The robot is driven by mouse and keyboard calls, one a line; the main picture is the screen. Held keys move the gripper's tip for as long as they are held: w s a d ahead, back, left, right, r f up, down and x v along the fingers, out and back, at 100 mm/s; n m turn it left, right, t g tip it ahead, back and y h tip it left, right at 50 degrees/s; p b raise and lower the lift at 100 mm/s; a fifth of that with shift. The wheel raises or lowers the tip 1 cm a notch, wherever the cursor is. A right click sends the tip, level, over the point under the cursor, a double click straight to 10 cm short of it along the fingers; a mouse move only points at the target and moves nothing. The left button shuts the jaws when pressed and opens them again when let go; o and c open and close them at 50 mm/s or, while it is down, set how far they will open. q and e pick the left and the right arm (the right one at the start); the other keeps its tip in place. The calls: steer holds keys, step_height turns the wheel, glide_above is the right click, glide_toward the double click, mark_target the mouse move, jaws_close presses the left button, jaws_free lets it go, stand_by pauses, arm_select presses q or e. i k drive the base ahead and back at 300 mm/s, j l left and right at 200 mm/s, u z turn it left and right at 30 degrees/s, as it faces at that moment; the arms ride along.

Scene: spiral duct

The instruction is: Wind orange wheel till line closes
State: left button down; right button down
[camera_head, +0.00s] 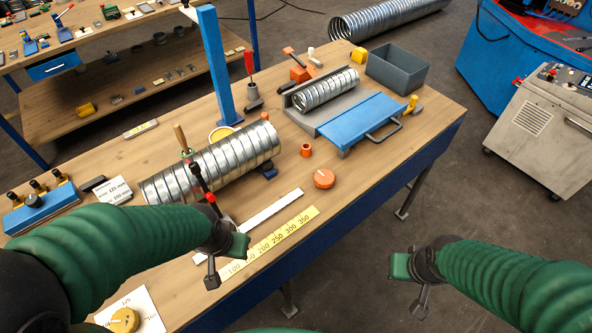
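The orange wheel (324,178) is a round orange knob with a pale mark on top. It lies on the wooden workbench (255,210), right of the large ribbed metal duct (225,160). A yellow scale strip (270,243) with printed numbers from 100 to 350 lies in front of it, beside a white strip (262,212). My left gripper (224,261) is over the front edge of the bench near the scale's low end, fingers apart and empty, well left of the wheel. My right gripper (410,282) is off the bench at lower right, fingers apart and empty. No closing line can be made out.
A small orange cylinder (305,150) stands behind the wheel. A blue hinged plate (360,121) with a handle, a shorter duct (326,90) and a grey bin (398,68) are farther back. A blue post (216,70) rises behind the large duct. Bench surface around the wheel is clear.

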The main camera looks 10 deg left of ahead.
mark_target(323, 179)
steer(key=i+l+z, duration=0.1)
steer(key=i+l, duration=0.9)
steer(key=l, duration=0.05)
